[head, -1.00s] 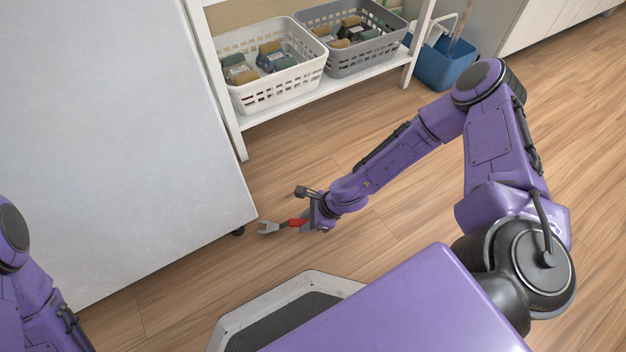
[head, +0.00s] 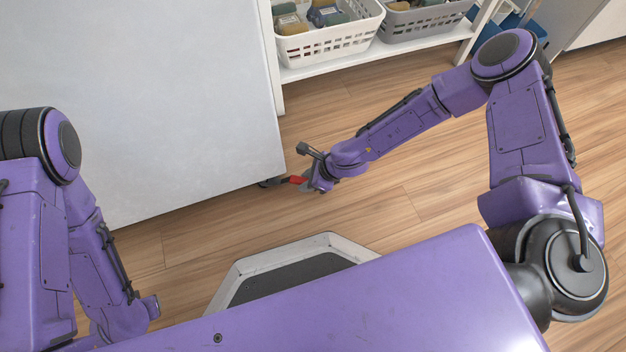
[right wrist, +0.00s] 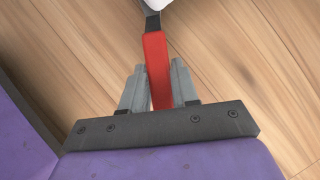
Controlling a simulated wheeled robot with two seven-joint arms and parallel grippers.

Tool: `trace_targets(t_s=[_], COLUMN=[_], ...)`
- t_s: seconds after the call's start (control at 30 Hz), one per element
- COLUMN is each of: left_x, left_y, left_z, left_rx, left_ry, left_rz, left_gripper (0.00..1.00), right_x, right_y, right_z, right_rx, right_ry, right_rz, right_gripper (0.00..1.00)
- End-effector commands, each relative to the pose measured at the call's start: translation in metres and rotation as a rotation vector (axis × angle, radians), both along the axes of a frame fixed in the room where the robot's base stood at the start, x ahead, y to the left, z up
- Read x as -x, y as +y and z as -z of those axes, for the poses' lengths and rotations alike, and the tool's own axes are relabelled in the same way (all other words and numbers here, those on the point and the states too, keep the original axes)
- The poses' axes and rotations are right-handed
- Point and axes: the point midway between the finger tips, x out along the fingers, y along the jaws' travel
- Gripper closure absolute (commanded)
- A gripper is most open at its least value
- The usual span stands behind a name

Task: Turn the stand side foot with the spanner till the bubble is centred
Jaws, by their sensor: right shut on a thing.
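My right gripper (head: 311,183) is shut on the red handle of a spanner (head: 298,180), low over the floor. In the right wrist view the red handle (right wrist: 156,68) sits between two grey fingers, with its dark neck pointing away. The spanner's head is by the lower right corner of the large pale grey stand (head: 190,110), where a small dark foot (head: 265,184) shows. I cannot tell whether the jaw is around the foot or only beside it. No bubble is in view. My left arm shows at the left; its gripper is out of sight.
A white shelf unit (head: 400,55) behind holds a white basket (head: 335,42) and a grey basket (head: 425,20) of goods. A blue bin (head: 535,30) is at the top right. Wooden floor (head: 420,190) is clear around the right gripper.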

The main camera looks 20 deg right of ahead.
Motion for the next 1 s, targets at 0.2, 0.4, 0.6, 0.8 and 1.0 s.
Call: trace_targets(t_s=[0.2, 0.4, 0.6, 0.8, 1.0], left_x=[0.0, 0.0, 0.0, 0.0, 0.0], left_y=[0.0, 0.0, 0.0, -0.001, -0.001], left_z=[0.0, 0.003, 0.016, 0.025, 0.025], left_rx=[0.0, 0.0, 0.0, 0.0, 0.0], left_ry=[0.0, 0.001, 0.001, 0.001, 0.001], left_rz=[-0.001, -0.001, -0.001, -0.001, 0.0], left_gripper=[0.38, 0.38, 0.38, 0.38, 0.38], right_x=[-0.001, 0.001, 0.01, 0.019, 0.02], right_y=[0.001, 0.002, 0.009, 0.015, 0.016], right_z=[0.0, 0.001, 0.003, 0.002, -0.001], right_rx=[-0.001, -0.002, -0.002, 0.0, 0.0], right_ry=[-0.001, 0.001, 0.001, 0.0, -0.002], right_rz=[-0.001, 0.012, 0.096, 0.172, 0.187], right_gripper=[1.0, 1.0, 1.0, 1.0, 1.0])
